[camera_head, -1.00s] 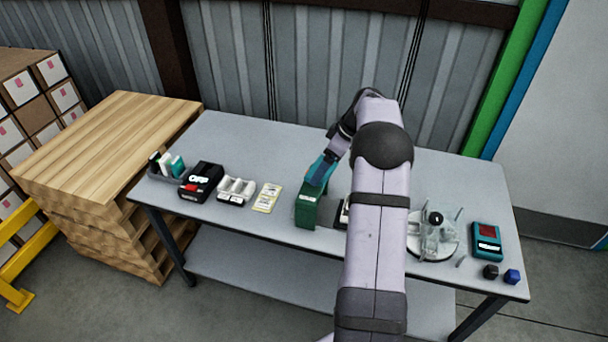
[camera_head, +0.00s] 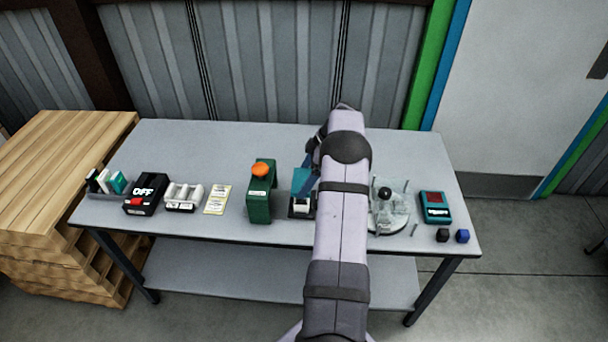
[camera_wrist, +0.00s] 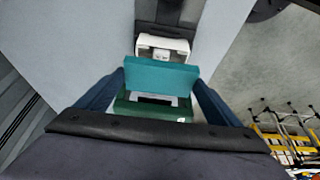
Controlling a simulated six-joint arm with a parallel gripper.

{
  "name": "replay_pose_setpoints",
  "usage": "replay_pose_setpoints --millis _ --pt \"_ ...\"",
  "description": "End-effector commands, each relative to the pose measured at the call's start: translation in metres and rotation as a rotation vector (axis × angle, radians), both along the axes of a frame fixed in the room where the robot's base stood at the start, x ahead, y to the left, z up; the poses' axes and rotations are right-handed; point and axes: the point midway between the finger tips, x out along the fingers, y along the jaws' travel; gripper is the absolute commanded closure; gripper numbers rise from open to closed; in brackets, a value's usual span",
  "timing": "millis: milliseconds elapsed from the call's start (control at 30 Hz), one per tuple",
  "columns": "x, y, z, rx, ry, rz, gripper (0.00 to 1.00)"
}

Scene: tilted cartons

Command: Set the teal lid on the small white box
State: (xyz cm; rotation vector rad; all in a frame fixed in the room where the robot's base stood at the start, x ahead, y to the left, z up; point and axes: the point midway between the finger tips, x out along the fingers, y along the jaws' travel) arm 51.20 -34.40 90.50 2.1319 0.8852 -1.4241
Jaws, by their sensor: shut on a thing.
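The teal lid (camera_head: 302,180) is in my gripper, tilted, just above and behind the small white box (camera_head: 302,205). In the wrist view the lid (camera_wrist: 160,74) sits between the two blue fingers of my gripper (camera_wrist: 157,90), which is shut on it. The white box (camera_wrist: 162,44) shows beyond the lid's upper edge, partly covered by it. The box stands on a dark base. The lid appears apart from the box, though the exact gap is hard to tell. My arm hides part of the area to the right.
A green device (camera_head: 259,200) with an orange knob stands close on the left. Farther left are a yellow card (camera_head: 217,199), a white tray (camera_head: 183,197) and a black OFF box (camera_head: 146,194). A clear round fixture (camera_head: 388,214) stands to the right. The back of the table (camera_head: 220,140) is free.

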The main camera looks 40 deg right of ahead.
Motion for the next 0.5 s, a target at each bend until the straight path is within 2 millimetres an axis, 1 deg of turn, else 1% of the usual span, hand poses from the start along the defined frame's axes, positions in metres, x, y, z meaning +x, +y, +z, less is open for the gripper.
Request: replay_pose_setpoints --millis 267,500 --pt "0.000 0.001 -0.010 0.001 0.001 -0.001 0.26" --pt "0.000 0.001 -0.024 0.001 0.001 -0.001 0.26"
